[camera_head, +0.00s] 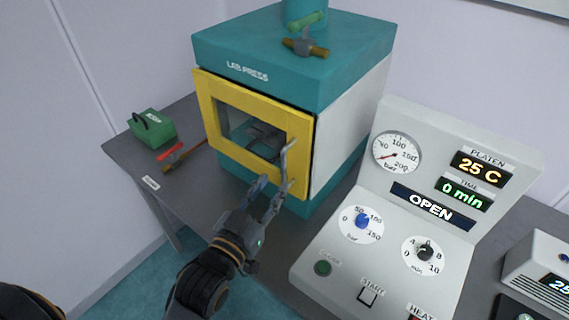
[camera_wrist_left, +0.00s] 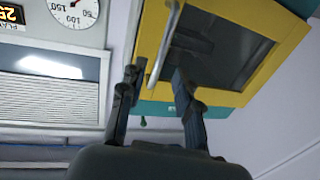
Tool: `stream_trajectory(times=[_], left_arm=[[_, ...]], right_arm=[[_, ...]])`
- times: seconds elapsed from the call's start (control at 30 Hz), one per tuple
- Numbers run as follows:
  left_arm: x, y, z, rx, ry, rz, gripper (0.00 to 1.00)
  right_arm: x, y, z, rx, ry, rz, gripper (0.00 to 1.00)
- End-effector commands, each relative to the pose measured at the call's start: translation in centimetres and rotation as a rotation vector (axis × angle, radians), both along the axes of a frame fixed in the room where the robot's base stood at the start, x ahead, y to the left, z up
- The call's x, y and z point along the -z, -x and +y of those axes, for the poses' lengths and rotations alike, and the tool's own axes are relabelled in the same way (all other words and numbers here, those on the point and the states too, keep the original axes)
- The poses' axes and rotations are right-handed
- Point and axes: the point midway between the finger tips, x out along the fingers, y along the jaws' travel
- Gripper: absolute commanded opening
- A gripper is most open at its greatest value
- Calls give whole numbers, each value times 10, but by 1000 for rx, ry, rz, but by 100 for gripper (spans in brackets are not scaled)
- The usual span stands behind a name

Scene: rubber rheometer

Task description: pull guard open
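The yellow guard (camera_head: 208,105) with a clear window covers the front of the teal and white lab press (camera_head: 345,95). It looks closed, though a small gap cannot be ruled out. Its grey bar handle (camera_head: 284,165) stands upright near the guard's right edge. My left gripper (camera_head: 270,188) is open just in front of the handle's lower part. In the left wrist view, the fingers (camera_wrist_left: 156,78) are spread, with the lower end of the handle (camera_wrist_left: 164,45) appearing between them, closer to the left finger. Contact is not clear. My right gripper is not in view.
The control console (camera_head: 340,235) with gauge and knobs stands close to the right of my left gripper. Its display reads OPEN. A green box (camera_head: 153,128) and a wooden-handled tool (camera_head: 184,156) lie on the grey table (camera_head: 180,190) at left. Space before the guard's left side is clear.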

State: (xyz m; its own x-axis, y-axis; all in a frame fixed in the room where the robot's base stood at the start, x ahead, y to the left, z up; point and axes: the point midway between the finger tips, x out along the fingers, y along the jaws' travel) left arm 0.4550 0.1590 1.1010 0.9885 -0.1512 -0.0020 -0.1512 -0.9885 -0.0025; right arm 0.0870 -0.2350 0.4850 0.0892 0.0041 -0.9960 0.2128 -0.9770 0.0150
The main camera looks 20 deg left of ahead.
Motion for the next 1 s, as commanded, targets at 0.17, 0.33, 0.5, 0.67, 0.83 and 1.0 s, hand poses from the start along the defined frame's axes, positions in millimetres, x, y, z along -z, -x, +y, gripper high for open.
stream_trajectory(times=[0.17,0.33,0.5,0.67,0.83,1.0], left_arm=[[-4,-36,-6,0,1,-1,33],[-2,-57,-9,1,1,-1,33],[-1,-66,-10,1,1,0,33],[0,-66,-11,1,1,0,33],[0,-66,-10,0,1,0,18],[0,-66,-10,0,1,0,0]], right_arm=[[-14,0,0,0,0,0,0],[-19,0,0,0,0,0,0],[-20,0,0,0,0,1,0],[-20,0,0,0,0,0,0],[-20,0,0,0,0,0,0],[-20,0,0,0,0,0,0]])
